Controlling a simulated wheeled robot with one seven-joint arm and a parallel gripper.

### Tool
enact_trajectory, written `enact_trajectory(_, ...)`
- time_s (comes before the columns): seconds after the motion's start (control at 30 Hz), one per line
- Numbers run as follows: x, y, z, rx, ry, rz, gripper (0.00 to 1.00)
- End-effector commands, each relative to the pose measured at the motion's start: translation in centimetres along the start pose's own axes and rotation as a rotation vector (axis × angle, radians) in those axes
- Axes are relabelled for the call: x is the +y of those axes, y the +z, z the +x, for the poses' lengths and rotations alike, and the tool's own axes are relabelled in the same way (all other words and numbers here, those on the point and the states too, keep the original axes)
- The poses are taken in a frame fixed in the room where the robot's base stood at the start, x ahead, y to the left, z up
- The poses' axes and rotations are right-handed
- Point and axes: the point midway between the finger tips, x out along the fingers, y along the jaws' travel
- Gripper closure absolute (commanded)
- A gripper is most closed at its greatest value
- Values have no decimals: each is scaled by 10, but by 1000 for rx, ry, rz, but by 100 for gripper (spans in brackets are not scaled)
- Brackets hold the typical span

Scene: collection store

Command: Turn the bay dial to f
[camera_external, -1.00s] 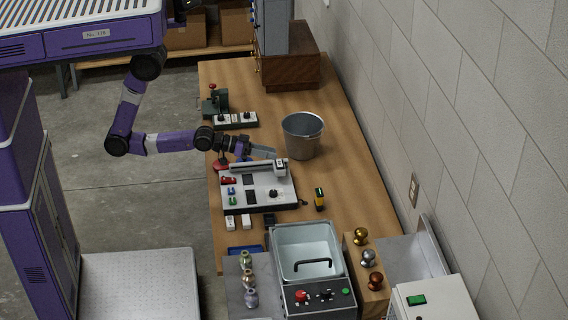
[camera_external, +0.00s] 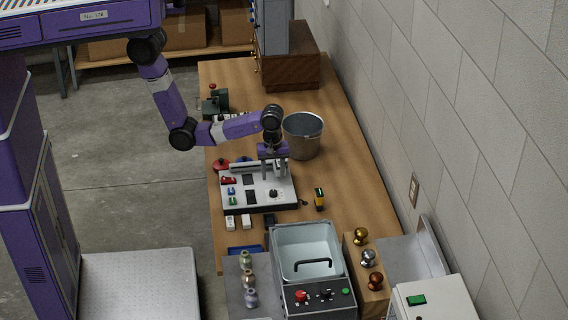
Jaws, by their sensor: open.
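A light control panel (camera_external: 262,200) lies on the wooden bench. It carries a black dial (camera_external: 273,194) on its right part, dark square windows, and red, blue and green switches on its left. The dial's letters are too small to read, so I cannot tell its setting or whether it is the bay dial. My gripper (camera_external: 274,178) points down just above the dial, over the panel's far right part. Its fingers are apart with nothing visible between them. I cannot tell whether they touch the dial.
A metal bucket (camera_external: 303,137) stands close behind and right of my gripper. A yellow and black object (camera_external: 319,199) stands right of the panel. A grey basin (camera_external: 307,253) and a knob block (camera_external: 367,262) are nearer. Bare bench lies right of the bucket.

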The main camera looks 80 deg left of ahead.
Motion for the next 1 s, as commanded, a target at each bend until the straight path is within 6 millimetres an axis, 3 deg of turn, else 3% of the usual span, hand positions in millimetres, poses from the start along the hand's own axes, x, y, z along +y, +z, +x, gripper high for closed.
enact_trajectory(0.17, -1, 0, 12, 1, -5, -26, 51)
enact_trajectory(0.6, 0, 0, 71, 0, -1, -23, 51)
enact_trajectory(0.97, 0, 0, 78, -1, 2, -22, 51)
enact_trajectory(1.0, 0, 0, 78, -1, 2, -22, 55)
